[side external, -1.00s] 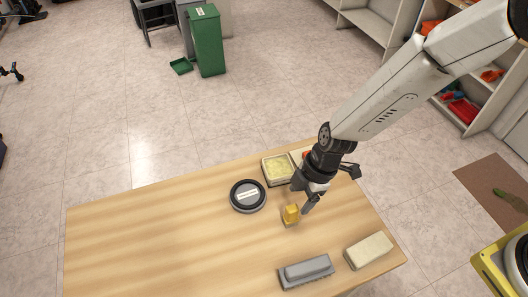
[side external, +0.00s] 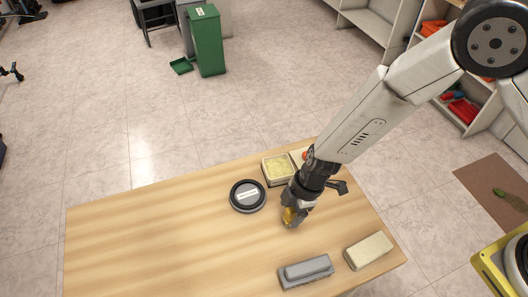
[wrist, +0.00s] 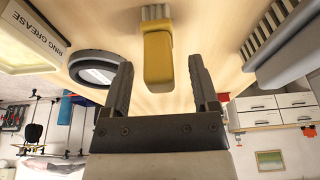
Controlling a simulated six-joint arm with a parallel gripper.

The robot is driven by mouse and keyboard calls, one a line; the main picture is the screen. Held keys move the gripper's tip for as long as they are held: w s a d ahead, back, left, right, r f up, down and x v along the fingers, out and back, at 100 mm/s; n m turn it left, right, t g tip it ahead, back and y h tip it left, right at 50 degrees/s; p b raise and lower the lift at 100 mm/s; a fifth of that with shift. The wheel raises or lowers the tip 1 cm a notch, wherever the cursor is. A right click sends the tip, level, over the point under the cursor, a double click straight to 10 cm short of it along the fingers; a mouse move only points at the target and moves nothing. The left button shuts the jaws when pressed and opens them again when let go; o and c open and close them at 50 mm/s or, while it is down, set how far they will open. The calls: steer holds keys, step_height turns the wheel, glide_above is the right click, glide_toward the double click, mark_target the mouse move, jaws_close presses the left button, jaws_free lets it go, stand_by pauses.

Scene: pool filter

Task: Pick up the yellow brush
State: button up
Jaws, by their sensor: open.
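The yellow brush (wrist: 158,58) stands on the wooden table, with pale bristles at its far end in the wrist view. My gripper (wrist: 161,75) is open, with one finger on each side of the brush's yellow handle in the wrist view. Gaps show between the handle and both fingers there. In the side view my gripper (side external: 292,211) is low over the brush, close to the table.
A round black lid (side external: 248,196) and a tub of yellow grease (side external: 278,169) are left of and behind my gripper. A grey brush (side external: 306,271) and a beige block (side external: 368,250) lie at the front right. The table's left side (side external: 150,235) is clear.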

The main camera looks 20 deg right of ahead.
steer(key=shift+a+f, duration=0.15)
steer(key=shift+f, duration=0.45)
jaws_close()
